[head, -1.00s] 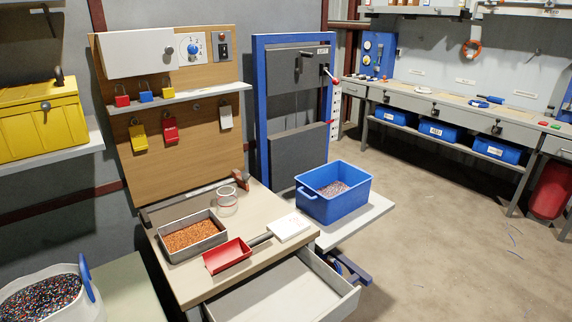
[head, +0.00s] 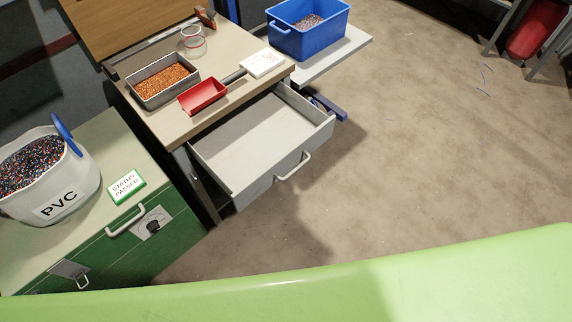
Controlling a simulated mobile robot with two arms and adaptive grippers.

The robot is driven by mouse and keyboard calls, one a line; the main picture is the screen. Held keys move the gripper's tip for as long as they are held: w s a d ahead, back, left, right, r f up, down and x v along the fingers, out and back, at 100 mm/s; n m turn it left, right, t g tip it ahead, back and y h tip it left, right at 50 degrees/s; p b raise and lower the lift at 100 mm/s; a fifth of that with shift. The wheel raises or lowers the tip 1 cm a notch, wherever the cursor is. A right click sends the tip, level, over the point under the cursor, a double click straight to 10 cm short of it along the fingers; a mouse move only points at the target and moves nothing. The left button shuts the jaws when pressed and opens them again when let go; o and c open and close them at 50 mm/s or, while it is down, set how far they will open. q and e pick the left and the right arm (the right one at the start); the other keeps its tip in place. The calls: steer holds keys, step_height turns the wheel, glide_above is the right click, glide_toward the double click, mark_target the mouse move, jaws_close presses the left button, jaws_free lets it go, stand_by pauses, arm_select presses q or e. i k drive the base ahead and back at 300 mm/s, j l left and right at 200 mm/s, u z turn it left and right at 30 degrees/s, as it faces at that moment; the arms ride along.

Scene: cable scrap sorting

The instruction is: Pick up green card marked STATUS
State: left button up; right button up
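A small white card with a green border, marked "STATUS PASSED" (head: 126,187), lies flat on the pale top of a green cabinet (head: 92,151). It lies right of a grey-white bucket marked "PVC" (head: 62,200). Its whole face is visible and nothing covers it. Neither of my grippers is in the head view, so whether they are open or shut does not show.
The workbench has an open, empty drawer (head: 250,145) jutting out right of the cabinet. On the bench are a red scoop (head: 203,96), a tray of copper granules (head: 162,80), a clear jar (head: 192,42) and a white pad (head: 262,63). A blue bin (head: 308,32) stands behind.

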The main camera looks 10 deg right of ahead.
mark_target(128, 185)
steer(key=u, duration=1.25)
steer(key=l, duration=1.15)
steer(key=i+u, duration=0.05)
